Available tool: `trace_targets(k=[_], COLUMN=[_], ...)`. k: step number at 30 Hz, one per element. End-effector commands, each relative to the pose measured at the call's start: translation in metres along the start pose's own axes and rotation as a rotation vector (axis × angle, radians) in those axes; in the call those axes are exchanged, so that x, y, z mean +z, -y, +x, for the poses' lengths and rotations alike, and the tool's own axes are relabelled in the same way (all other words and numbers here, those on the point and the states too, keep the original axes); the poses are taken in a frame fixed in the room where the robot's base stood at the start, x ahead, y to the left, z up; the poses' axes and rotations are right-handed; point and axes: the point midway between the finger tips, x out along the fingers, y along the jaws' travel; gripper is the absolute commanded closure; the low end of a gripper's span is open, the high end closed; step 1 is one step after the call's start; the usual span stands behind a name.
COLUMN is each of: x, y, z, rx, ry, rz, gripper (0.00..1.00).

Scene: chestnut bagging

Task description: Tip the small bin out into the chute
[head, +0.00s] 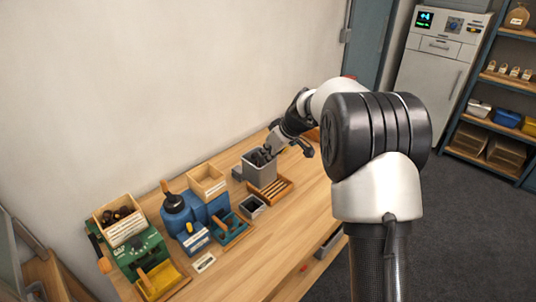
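A grey open-topped bin (262,174) stands on the wooden workbench with dark contents or dark gripper parts showing at its mouth. A smaller grey box (252,207) with a dark inside sits in front of it, to the left. I cannot tell which of these is the small bin. My gripper (268,151) points down at the far rim of the grey bin. Its fingertips are small and partly hidden, so neither their opening nor contact with the bin is clear. I cannot pick out the chute with certainty.
At the left stands a green machine (140,254) with a box of chestnuts (121,219) on top and a yellow tray (163,281) in front. Beside it are a blue machine (184,218) and a wooden box (207,183). A slatted wooden tray (272,190) adjoins the bin. The bench front (270,241) is clear.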

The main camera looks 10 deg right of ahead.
Motion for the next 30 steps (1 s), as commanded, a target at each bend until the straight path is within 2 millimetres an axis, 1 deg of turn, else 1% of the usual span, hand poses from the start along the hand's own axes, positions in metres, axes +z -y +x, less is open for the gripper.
trace_targets(k=[1, 5, 11, 18, 22, 29, 30], x=[0.006, 0.019, 0.049, 0.102, 0.128, 0.168, 0.169], y=[0.006, 0.016, 0.039, 0.079, 0.098, 0.129, 0.129], z=[-0.002, -0.006, -0.012, -0.024, -0.029, -0.038, -0.038], rx=[0.008, 0.033, 0.088, 0.189, 0.239, 0.316, 0.322], ry=[0.001, 0.002, 0.002, 0.003, 0.004, 0.006, 0.004], rz=[0.015, 0.054, 0.139, 0.294, 0.37, 0.489, 0.495], gripper=[1.0, 1.0, 1.0, 1.0, 1.0, 1.0, 1.0])
